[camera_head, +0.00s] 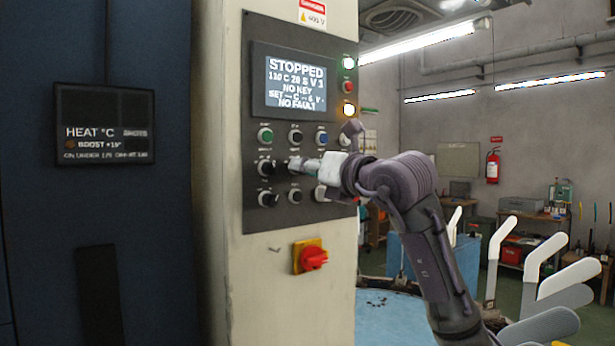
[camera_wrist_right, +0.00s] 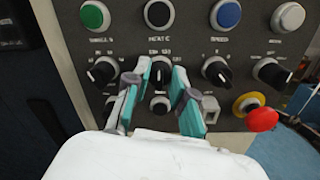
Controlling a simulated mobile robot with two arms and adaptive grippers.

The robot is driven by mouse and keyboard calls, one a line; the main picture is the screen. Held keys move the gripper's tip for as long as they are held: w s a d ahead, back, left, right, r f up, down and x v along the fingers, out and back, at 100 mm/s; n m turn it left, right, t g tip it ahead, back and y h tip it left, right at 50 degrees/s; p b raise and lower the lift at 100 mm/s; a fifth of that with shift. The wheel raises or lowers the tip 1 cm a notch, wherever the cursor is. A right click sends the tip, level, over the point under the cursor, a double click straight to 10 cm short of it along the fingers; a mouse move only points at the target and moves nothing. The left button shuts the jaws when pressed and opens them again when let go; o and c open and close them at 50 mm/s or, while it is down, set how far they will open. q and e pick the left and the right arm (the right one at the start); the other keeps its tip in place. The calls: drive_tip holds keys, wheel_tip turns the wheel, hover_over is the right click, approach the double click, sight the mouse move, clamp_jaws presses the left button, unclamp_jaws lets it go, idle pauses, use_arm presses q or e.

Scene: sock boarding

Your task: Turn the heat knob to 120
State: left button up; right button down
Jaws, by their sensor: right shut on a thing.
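The heat knob (camera_wrist_right: 160,76) is a black knob under the "HEAT C" label in the right wrist view, in the upper row of knobs. My right gripper (camera_wrist_right: 160,84) is shut on it, with one teal-lined finger on each side. The fingers hide much of the knob and its scale, so I cannot read its setting. In the head view my right gripper (camera_head: 297,164) reaches the panel from the right and covers the knob. The screen (camera_head: 294,83) reads "STOPPED", with a line that looks like "110 C 20 S". My left gripper is not in view.
The speed knob (camera_wrist_right: 217,71) is close to the right finger, and another black knob (camera_wrist_right: 102,72) is to the left. A lower knob (camera_wrist_right: 160,104) sits just beneath. A red switch (camera_head: 313,258) sticks out below the panel. A heat placard (camera_head: 104,125) hangs at left.

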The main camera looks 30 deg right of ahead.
drive_tip(key=shift+m+b, duration=0.5)
drive_tip(key=shift+m, duration=1.2)
drive_tip(key=shift+h, duration=0.3)
drive_tip(key=c, duration=1)
unclamp_jaws()
drive_tip(key=shift+o, duration=0.2)
drive_tip(key=s+d, duration=0.2)
drive_tip(key=s, duration=0.9)
drive_tip(key=shift+s+f, duration=0.35)
drive_tip(key=shift+s, duration=0.05)
